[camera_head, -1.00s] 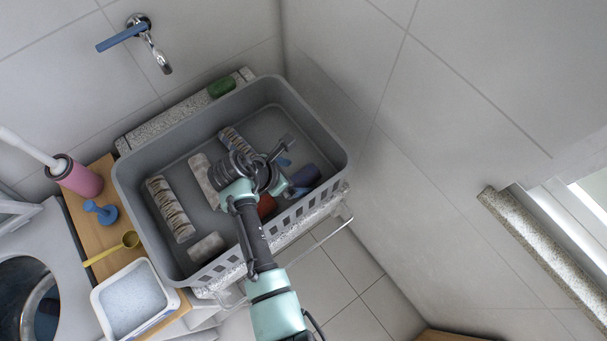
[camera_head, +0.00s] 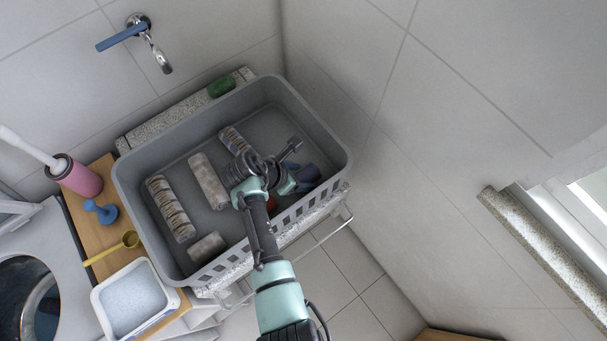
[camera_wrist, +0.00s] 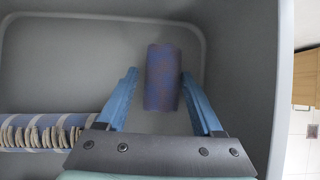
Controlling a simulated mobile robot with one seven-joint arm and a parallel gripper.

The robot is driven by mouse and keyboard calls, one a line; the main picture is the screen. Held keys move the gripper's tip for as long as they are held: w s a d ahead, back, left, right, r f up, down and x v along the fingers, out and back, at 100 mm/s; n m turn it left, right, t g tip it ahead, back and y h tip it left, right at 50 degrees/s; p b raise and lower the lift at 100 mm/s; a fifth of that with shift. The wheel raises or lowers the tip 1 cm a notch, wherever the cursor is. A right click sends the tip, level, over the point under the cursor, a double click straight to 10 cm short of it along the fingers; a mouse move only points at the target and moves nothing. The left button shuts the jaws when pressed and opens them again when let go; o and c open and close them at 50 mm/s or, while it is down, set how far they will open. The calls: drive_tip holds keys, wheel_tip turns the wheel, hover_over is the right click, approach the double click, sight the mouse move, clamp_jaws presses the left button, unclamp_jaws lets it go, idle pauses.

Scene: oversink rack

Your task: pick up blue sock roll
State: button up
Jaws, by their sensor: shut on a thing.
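The blue sock roll (camera_wrist: 163,78) is a short, dark blue-purple roll near the top middle of the wrist view. In the head view, the blue sock roll (camera_head: 309,173) lies at the right end of the grey tub, partly covered by my gripper.
The grey tub (camera_head: 133,208) also holds striped rolls (camera_head: 170,208), pale grey rolls (camera_head: 208,181) and a mostly hidden red item (camera_head: 272,204). A green item (camera_head: 221,86) lies behind the tub. A white container (camera_head: 131,300) stands to its left. A wall rises close on the right.

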sight(301, 176)
drive_tip(key=shift+c, duration=0.6)
drive_tip(key=shift+r, duration=0.15)
wheel_tip(301, 176, up, 10)
drive_tip(key=shift+f, duration=0.1)
